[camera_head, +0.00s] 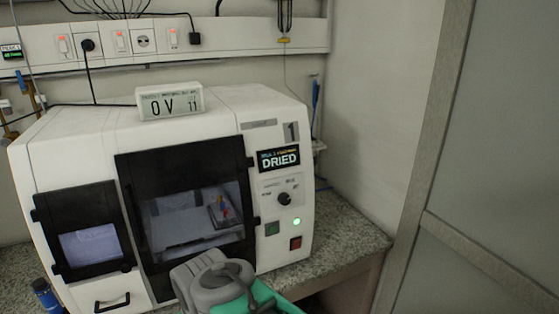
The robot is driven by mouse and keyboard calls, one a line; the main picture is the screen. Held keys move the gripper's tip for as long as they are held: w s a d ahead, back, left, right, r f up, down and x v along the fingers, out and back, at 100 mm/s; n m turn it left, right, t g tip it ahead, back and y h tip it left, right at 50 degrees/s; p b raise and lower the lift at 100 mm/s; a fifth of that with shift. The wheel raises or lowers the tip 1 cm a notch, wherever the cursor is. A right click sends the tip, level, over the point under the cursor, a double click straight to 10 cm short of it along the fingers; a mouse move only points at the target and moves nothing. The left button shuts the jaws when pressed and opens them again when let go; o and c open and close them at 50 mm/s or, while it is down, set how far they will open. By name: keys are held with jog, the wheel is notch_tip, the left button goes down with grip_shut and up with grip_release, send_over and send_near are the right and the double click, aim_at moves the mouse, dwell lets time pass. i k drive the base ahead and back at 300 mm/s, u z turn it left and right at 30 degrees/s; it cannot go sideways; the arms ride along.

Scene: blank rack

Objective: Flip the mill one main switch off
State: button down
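Mill one is the white machine (85,150) on the counter, marked with a large "1" and a "DRIED" display (279,158). Its right front panel has a black knob (284,199), a lit green lamp (297,222), a green button (272,228) and a small red switch (295,243) at the lower right. No readable label tells whether this red switch is the main switch, and its position is too small to tell. A grey and teal part of my arm shows at the bottom centre, left of and below the red switch. My gripper's fingers do not show.
A white wall trunking (220,38) carries sockets and several red-lit switches. A display box reading "0 V" (170,101) sits on the machine. A blue bottle (46,296) stands at the lower left. Bare granite counter (345,238) lies right of the machine, beside a grey door (490,130).

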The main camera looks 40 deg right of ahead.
aim_at(296, 245)
jog(key=z, duration=1.35)
jog(key=k, duration=0.65)
jog(key=u, duration=0.75)
jog(key=i, duration=1)
